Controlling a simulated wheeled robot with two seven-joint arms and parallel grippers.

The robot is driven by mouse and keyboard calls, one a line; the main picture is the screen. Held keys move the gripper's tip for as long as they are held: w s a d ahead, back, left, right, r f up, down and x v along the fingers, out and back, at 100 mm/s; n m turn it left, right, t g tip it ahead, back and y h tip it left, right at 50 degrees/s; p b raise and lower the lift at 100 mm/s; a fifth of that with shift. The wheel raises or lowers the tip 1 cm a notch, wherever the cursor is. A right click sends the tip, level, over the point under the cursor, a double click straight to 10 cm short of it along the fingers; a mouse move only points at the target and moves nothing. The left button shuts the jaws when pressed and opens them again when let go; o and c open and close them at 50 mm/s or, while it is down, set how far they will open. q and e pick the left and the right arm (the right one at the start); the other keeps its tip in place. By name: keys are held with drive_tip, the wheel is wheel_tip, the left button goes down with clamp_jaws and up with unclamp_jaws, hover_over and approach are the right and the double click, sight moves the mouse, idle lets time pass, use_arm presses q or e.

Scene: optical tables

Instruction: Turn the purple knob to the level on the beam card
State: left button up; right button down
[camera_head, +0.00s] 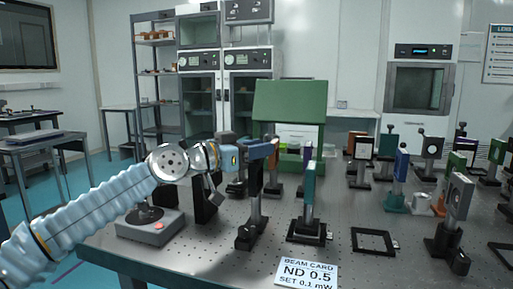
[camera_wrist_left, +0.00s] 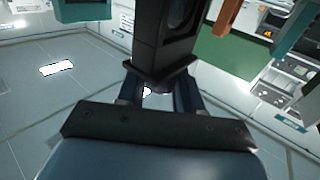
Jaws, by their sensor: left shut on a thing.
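The beam card (camera_head: 307,273) lies at the front edge of the optical table and reads "ND 0.5" and "SET 0.1 mW". My left gripper (camera_head: 238,156) reaches in from the left to a dark upright mount (camera_head: 256,180) on a post. In the left wrist view my left gripper (camera_wrist_left: 158,98) is shut on the purple knob (camera_wrist_left: 158,87), of which only a small part shows between the fingers. The black mount body (camera_wrist_left: 165,40) is directly beyond the knob. The knob is hidden in the head view, and no level marking on it is readable. My right gripper is not in view.
A green enclosure (camera_head: 290,105) stands behind. Several optic mounts crowd the right side. A flat black square frame (camera_head: 374,241) lies at front right, with bare perforated tabletop around it.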

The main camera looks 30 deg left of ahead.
use_arm(q)
drive_tip(key=shift+f, duration=0.1)
idle(0.3)
drive_tip(key=o, duration=0.9)
drive_tip(key=shift+b+v, duration=1.35)
drive_tip(key=shift+v, duration=5.6)
drive_tip(key=shift+a, duration=0.1)
